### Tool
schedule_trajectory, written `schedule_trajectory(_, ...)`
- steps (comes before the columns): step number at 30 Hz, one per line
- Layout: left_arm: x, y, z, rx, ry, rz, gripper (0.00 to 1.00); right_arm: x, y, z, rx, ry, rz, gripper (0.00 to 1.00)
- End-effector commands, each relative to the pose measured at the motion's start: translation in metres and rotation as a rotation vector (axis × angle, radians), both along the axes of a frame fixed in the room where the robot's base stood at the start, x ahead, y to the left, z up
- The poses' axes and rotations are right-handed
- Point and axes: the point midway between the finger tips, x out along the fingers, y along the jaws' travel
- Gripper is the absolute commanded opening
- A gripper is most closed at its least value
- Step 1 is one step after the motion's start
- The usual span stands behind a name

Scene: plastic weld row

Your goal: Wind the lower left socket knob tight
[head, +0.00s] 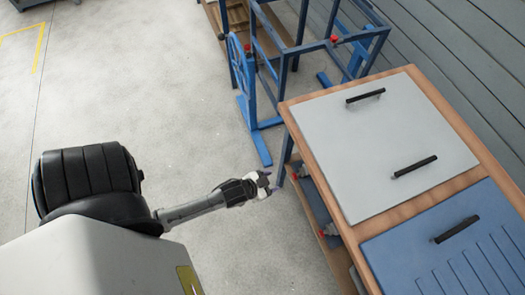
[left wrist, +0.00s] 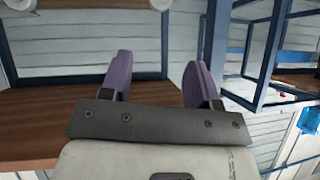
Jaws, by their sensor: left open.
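Small red knobs show in the head view: one on the blue frame's left upright (head: 247,47), one at its upper right (head: 334,38), and red parts (head: 303,170) low beside the bench. I cannot tell which is the lower left socket knob. My left gripper (head: 268,184) is just left of the bench's side, apart from the red parts. In the left wrist view its purple fingers (left wrist: 158,82) are spread with nothing between them. No knob shows clearly there; a tiny red spot (left wrist: 316,101) is at the right edge. My right gripper is out of view.
A wooden bench holds a grey panel (head: 385,140) and a blue ribbed panel (head: 460,250) with black handles. A blue metal frame (head: 300,48) stands behind it. A wooden shelf (left wrist: 45,130) lies beyond my fingers in the left wrist view.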

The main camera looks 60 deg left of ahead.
Motion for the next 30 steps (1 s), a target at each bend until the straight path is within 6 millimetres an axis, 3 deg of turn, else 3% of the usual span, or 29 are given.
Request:
schedule_trajectory(1,-0.002,-0.003,0.017,-0.003,0.024,0.003,0.56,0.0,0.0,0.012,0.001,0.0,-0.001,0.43)
schedule_trajectory(15,-0.031,-0.023,0.088,-0.015,0.252,0.013,0.56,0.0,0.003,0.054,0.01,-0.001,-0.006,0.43)
schedule_trajectory(22,-0.042,-0.028,0.107,-0.019,0.316,0.011,0.56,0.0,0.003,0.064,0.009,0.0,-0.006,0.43)
schedule_trajectory(30,-0.047,-0.031,0.114,-0.022,0.343,0.009,0.56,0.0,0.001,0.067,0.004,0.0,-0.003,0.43)
